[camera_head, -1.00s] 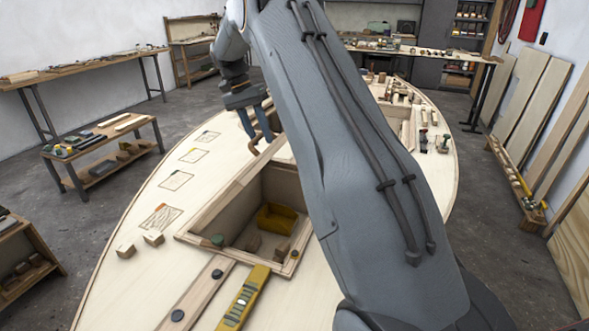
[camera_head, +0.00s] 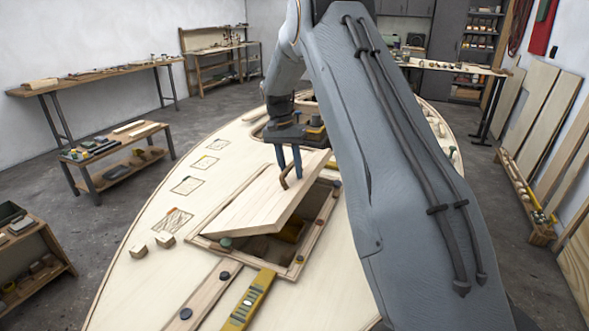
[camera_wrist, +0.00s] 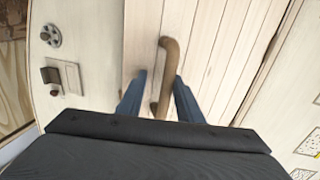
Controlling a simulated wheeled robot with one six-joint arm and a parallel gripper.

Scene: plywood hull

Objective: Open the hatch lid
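The hatch lid (camera_head: 250,205) is a pale planked wooden panel, tilted over the hatch opening (camera_head: 283,262) in the boat's deck. Its left side is low and its right side is raised, with a gap below. A brown bar handle (camera_head: 285,179) is on its upper face. My gripper (camera_head: 289,170) has its two blue fingers at the handle. In the wrist view, the handle (camera_wrist: 169,52) passes between the fingertips (camera_wrist: 160,77), with space visible on the left; the fingers look open around it. The lid's planks (camera_wrist: 205,45) fill the middle there.
A yellow level (camera_head: 247,300) lies on the deck before the opening. Two small wooden blocks (camera_head: 152,244) sit at the deck's left. A low cart (camera_head: 113,147) and a long bench (camera_head: 100,78) stand left of the hull. Wood panels (camera_head: 545,98) lean at the right wall.

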